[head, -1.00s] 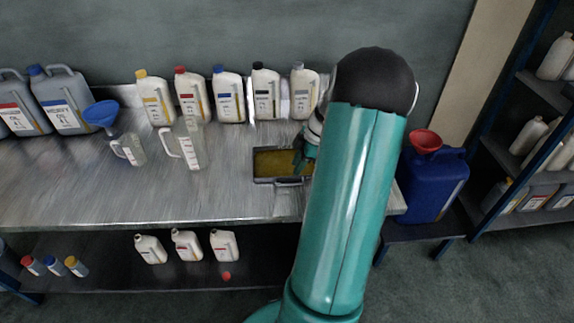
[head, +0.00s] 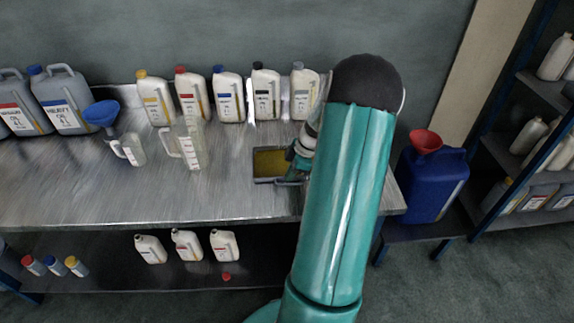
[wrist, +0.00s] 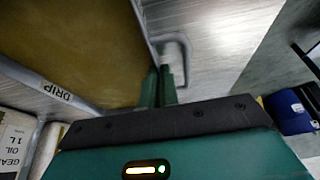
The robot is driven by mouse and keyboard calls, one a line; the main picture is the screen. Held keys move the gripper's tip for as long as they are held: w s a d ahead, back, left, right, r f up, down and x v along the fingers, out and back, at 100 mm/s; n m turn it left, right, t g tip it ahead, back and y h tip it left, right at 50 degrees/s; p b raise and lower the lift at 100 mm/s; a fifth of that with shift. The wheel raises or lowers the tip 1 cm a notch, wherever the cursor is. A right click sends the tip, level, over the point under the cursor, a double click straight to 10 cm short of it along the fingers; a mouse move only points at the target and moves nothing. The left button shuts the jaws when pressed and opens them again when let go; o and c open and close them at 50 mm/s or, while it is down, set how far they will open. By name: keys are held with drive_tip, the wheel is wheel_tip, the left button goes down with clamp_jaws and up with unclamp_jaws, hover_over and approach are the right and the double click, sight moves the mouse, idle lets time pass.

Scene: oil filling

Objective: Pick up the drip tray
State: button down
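The drip tray (head: 256,164) is a shallow rectangular grey tray with a yellow-brown inside. It lies on the metal bench, its right part hidden by my arm. In the wrist view the tray (wrist: 75,98) fills the upper left, with "DRIP" on its rim and a grey loop handle (wrist: 184,48) on its near side. My gripper (wrist: 160,72) is at the handle side. Its two green fingers are close together, with the tray's edge running in between the tips, so it looks shut on that edge. In the head view my gripper (head: 297,172) is partly hidden by my arm.
Several oil bottles (head: 228,97) stand along the back of the bench. Clear jugs (head: 190,150) and a blue funnel (head: 101,113) are to the left. A blue can (head: 432,190) with a red funnel (head: 425,142) stands at the right. The bench front (head: 130,205) is clear.

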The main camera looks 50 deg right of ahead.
drive_tip(key=shift+r, duration=0.2)
drive_tip(key=shift+r, duration=1.4)
drive_tip(key=s+a+r, duration=0.1)
drive_tip(key=s+r, duration=0.9)
drive_tip(key=s, duration=0.4)
drive_tip(key=shift+a, duration=0.25)
